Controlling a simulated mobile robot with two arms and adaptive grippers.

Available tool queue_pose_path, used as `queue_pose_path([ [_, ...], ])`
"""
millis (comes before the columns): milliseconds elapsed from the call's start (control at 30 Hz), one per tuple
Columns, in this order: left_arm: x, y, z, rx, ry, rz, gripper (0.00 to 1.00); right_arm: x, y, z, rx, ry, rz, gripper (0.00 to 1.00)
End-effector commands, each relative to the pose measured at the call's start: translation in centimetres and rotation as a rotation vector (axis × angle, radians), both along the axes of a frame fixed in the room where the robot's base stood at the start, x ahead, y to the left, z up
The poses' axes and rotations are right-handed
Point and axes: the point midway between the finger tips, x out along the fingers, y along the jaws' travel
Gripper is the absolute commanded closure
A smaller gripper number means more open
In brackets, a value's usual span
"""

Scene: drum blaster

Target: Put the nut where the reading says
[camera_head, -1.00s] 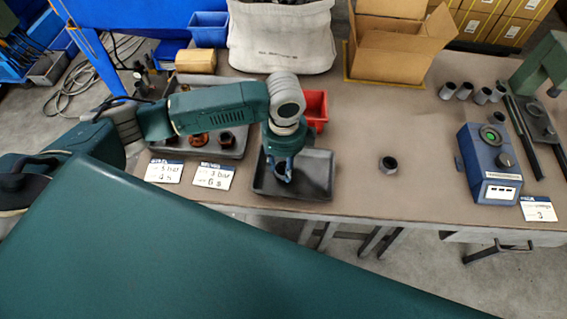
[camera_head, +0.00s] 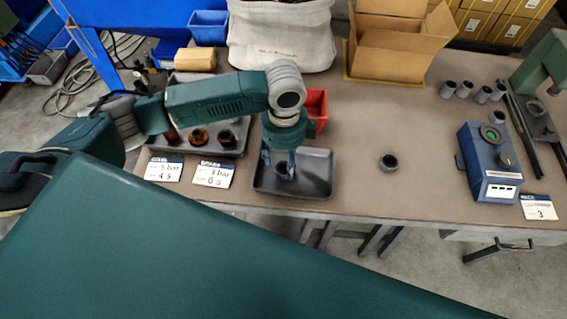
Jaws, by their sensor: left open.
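My left gripper (camera_head: 279,164) points down over a shallow dark tray (camera_head: 318,187), with its fingers apart. A small dark round piece (camera_head: 283,174), probably a nut, shows in the tray by the fingertips; the fingers partly hide it, and I cannot tell if they touch it. Another dark nut-like piece (camera_head: 388,162) stands alone on the bench. A blue box (camera_head: 490,165) with a green round face, a knob and a white display stands at the right; its reading is too small to read. My right gripper is not in view.
Left, a compartment tray (camera_head: 232,146) holds brown and dark round pieces, behind cards reading "5 bar 4 s" (camera_head: 164,170) and "3 bar 6 s" (camera_head: 213,175). A red bin (camera_head: 317,106) stands behind the gripper. Several grey cylinders (camera_head: 465,89) stand back right. Bench (camera_head: 400,120) centre is mostly clear.

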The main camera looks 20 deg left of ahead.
Motion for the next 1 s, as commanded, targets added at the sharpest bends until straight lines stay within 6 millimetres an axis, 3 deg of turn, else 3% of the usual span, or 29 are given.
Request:
queue_pose_path([
  [200, 0.1, -0.1, 5.0, -0.001, -0.005, -0.001, 0.46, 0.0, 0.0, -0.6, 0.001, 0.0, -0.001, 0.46],
  [433, 0.1, -0.1, 8.7, -0.001, -0.002, 0.0, 0.46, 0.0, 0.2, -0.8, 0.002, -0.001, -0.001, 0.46],
  [600, 0.0, -0.1, 9.8, -0.001, -0.001, 0.001, 0.46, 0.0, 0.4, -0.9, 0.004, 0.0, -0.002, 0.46],
  [1000, 0.0, -0.1, 9.9, -0.001, 0.0, 0.001, 0.46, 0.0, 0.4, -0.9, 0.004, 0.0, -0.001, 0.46],
])
